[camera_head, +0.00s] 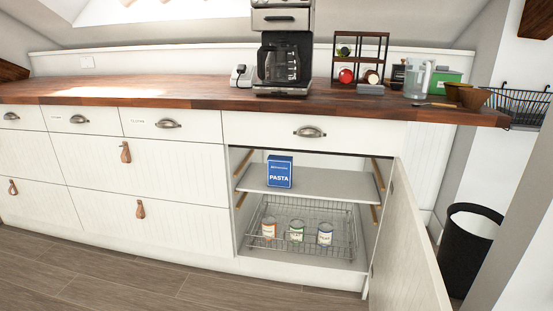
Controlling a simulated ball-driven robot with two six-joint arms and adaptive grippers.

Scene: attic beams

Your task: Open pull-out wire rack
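The pull-out wire rack (277,252) is a grey wire basket low in the open cabinet, under the shelf (257,181). The cabinet door (408,245) stands open at the right. Neither of my grippers is in view.
A blue pasta box (279,171) stands on the shelf above. The wooden countertop (190,92) holds a coffee maker (285,62). A black bin (468,250) stands right of the door. The floor (130,275) before the drawers is clear.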

